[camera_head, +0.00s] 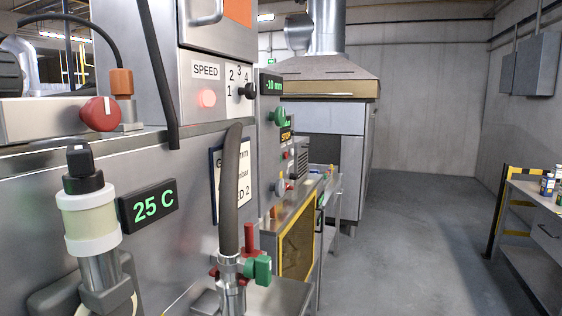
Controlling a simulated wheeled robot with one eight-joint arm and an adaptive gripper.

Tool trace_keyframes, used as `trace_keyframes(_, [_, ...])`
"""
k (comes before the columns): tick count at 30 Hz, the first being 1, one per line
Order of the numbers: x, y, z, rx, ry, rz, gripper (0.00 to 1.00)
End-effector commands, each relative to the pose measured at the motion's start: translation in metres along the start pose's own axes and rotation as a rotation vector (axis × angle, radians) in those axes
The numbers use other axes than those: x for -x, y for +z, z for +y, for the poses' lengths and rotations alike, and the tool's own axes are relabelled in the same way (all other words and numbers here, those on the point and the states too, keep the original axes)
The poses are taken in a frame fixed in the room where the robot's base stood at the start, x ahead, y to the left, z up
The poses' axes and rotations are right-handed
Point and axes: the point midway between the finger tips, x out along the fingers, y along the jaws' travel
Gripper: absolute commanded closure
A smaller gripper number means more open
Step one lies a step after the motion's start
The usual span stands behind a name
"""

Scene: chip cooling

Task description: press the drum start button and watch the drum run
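A steel machine front fills the left half of the head view. A round pinkish-red button or lamp (206,98) sits below the SPEED label (206,71), beside a black selector knob (247,91) with positions 1 to 4. On a side panel further back are a green knob (278,116), a yellow STOP label (286,137) and small round controls (280,187). I cannot tell which control starts the drum. No drum is plainly visible, so I cannot tell whether it turns. My gripper is not in view.
A green display (148,204) reads 25 C. A red knob (100,114), a thick dark hose (231,190) and a green valve handle (262,268) stick out in front. The grey floor (410,240) is clear to the right, up to a bench (535,205) with small containers.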

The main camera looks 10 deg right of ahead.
Motion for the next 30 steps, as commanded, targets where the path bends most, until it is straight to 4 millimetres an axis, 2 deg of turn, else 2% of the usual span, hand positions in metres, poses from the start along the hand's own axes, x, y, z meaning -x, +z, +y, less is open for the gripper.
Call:
trace_keyframes(1, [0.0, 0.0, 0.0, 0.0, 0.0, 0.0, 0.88])
trace_keyframes(3, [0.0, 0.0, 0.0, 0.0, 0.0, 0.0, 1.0])
trace_keyframes(30, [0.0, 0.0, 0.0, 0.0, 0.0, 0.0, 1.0])
